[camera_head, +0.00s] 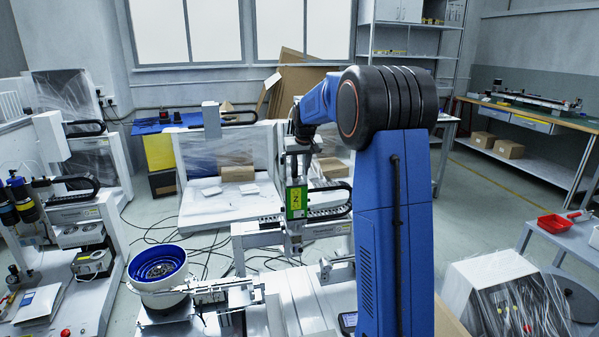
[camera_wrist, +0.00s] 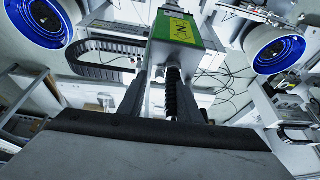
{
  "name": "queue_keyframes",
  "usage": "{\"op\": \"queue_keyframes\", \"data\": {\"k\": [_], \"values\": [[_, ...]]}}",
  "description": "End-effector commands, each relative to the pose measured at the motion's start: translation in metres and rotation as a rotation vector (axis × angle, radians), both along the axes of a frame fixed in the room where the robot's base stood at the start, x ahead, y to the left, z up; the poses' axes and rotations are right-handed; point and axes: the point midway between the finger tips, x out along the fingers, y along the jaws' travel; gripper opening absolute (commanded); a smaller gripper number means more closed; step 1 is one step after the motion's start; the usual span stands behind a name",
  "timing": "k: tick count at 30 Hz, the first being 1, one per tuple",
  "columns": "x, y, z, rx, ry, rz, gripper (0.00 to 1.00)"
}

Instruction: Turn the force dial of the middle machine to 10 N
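The middle machine's screwdriver unit (camera_head: 296,204), with a green-yellow label, hangs upright from the gantry near the middle of the head view. In the wrist view the same green-faced unit (camera_wrist: 176,28) is large at the top centre. My gripper (camera_wrist: 168,80) points at this unit, its two dark fingers apart with a black coiled cable visible between them. The fingertips reach close to the unit's lower edge; I cannot tell whether they touch or clamp anything. I cannot make out the force dial or its setting. In the head view my blue arm reaches over to the unit.
A white feeder bowl with a blue inside (camera_head: 158,270) stands at the lower left. Another gantry machine (camera_head: 85,210) is at the far left. A plastic-covered machine (camera_head: 505,290) is at the lower right. A cable chain (camera_wrist: 100,60) lies left of the unit in the wrist view.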

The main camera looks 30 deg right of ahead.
Motion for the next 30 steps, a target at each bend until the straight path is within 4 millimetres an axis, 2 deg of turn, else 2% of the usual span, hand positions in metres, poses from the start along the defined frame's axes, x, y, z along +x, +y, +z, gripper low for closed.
{"op": "queue_keyframes", "data": {"k": [12,14,16,17,23,30], "values": [[0.003,-0.0006,-0.0069,0.0,-0.001,0.0,0.31],[0.003,-0.0007,-0.0069,0.0,-0.001,0.0,0.19],[0.0029,-0.0007,-0.0068,0.0,-0.001,0.0,0.02],[0.0029,-0.0007,-0.0068,0.0,-0.001,0.0,0.0],[0.0028,-0.001,-0.0068,0.0,-0.001,0.01,0.0],[0.0024,-0.0028,-0.0069,0.001,0.0,0.103,0.0]]}}
